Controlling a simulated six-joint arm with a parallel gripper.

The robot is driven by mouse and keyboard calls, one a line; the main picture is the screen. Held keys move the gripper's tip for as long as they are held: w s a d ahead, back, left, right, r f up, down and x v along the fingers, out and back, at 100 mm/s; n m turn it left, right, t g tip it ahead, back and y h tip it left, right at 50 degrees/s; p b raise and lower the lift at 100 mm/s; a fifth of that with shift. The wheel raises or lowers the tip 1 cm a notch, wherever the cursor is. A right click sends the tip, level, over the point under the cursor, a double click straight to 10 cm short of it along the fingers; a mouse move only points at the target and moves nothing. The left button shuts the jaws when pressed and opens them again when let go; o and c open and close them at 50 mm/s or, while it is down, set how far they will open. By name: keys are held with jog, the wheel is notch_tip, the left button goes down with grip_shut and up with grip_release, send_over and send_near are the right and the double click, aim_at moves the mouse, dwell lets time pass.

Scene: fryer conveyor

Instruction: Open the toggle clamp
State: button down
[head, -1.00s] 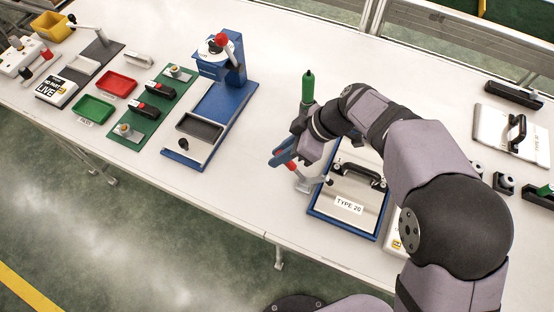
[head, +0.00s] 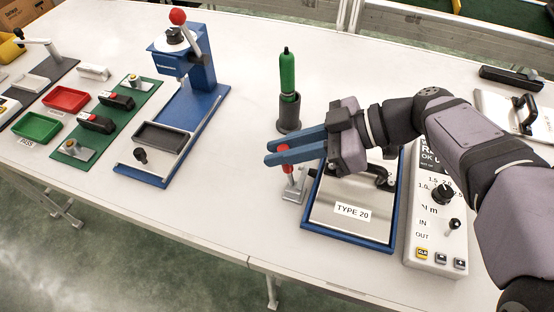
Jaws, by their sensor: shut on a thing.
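The toggle clamp (head: 293,190) stands at the left edge of the blue-framed TYPE 20 plate (head: 327,211). It has a grey metal base and a red-gripped handle (head: 287,168) that points up. My gripper (head: 269,153) reaches in from the right with two blue fingers pointing left. It is shut on the red handle, whose upper part shows between and below the fingers. The fingers hide part of the handle, and my wrist covers part of the plate's upper side and its black pull handle (head: 381,176).
A green screwdriver-like tool stands in a dark holder (head: 289,122) behind my gripper. A white control box (head: 433,241) with a dial and buttons lies right of the plate. A blue press stand (head: 190,120) is to the left. White table between press and clamp is clear.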

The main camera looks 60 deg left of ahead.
jog(key=shift+w+d+b, duration=0.1)
jog(key=shift+b, duration=0.25)
jog(key=c, duration=1.6)
grip_release()
jog(key=shift+c, duration=0.2)
jog(key=shift+w+d, duration=0.1)
jog(key=v, duration=0.7)
jog(key=shift+b, duration=0.45)
jog(key=shift+w, duration=0.1)
